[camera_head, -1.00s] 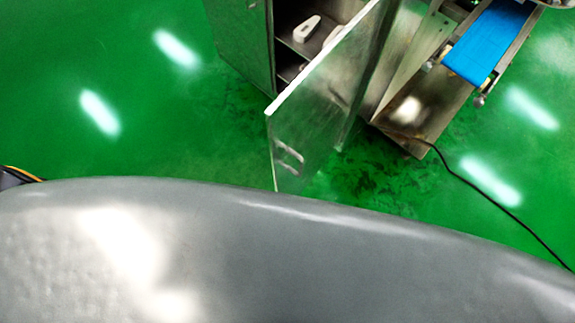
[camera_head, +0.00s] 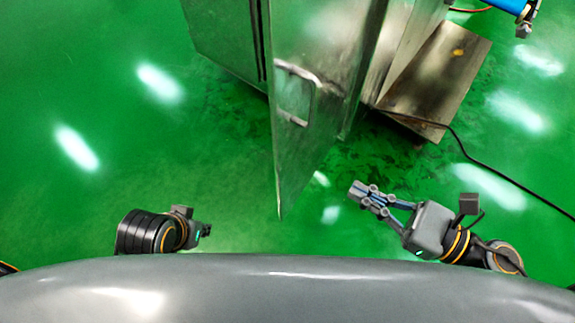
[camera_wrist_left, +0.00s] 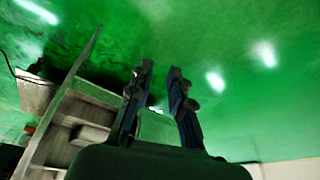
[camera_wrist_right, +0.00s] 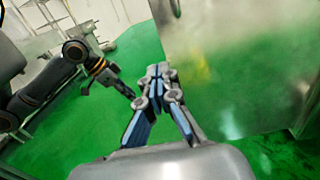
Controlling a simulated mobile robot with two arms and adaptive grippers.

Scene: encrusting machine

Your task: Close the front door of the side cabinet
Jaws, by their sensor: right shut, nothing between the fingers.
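The side cabinet (camera_head: 215,35) is a metal box at the top of the head view. Its front door (camera_head: 325,60) stands open, swung out toward me, with a loop handle (camera_head: 296,95) on its face. My right gripper (camera_head: 368,196) is shut and empty, to the right of the door and apart from it. In the right wrist view the metal panel (camera_wrist_right: 230,60) stands ahead and right of the fingers. My left gripper (camera_head: 205,230) is left of the door; its fingers show apart and empty in the left wrist view (camera_wrist_left: 162,70).
A metal plate (camera_head: 440,80) of the machine juts out right of the door, with a black cable (camera_head: 480,172) on the floor. Part of a blue conveyor (camera_head: 507,5) shows at top right. Green floor is free left of the cabinet.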

